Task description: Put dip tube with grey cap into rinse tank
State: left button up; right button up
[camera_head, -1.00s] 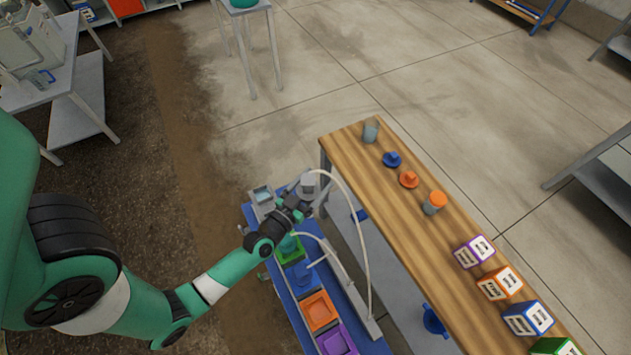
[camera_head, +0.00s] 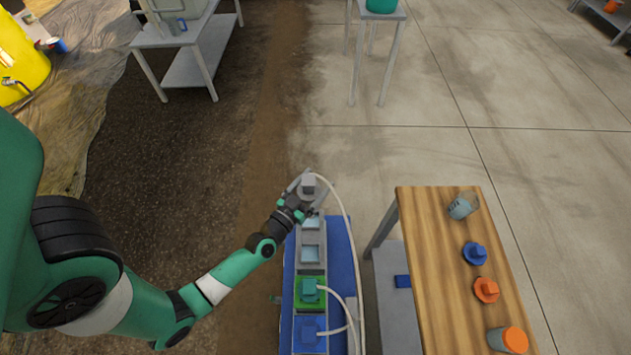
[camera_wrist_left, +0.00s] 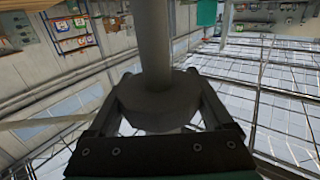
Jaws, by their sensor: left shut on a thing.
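My left gripper (camera_head: 304,197) is shut on the grey cap (camera_head: 308,184) of a dip tube, over the far end of the blue skid. A white hose trails from the cap. In the left wrist view, the fingers (camera_wrist_left: 160,105) close on both sides of the grey cap (camera_wrist_left: 157,112), and a grey tube (camera_wrist_left: 153,40) extends from it. A grey square tank (camera_head: 324,253) with pale water stands just in front of the gripper. Another grey opening beyond it is partly hidden by the gripper. I cannot tell which is the rinse tank. My right gripper is out of view.
The skid's green tank (camera_head: 322,298) holds a teal cap with a hose, and the blue tank (camera_head: 297,334) a blue cap. A wooden bench (camera_head: 435,260) at right carries a grey cup (camera_head: 463,207), blue and orange caps, and an orange-topped cup (camera_head: 508,339).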

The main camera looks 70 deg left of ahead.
pick_arm(q)
jog(key=shift+w+f+b, duration=0.1)
jog(key=shift+f+b, duration=0.2)
jog(key=shift+f, duration=0.1)
notch_tip(320, 180, down, 17)
jog(key=b, duration=1.5)
jog(key=shift+b, duration=0.4)
jog(key=o, duration=1.2)
jog(key=p+v, duration=0.3)
jog(key=v, duration=0.8)
jog(key=shift+s+p, duration=0.25)
jog(key=shift+p, duration=0.05)
jog(key=shift+d, duration=0.15)
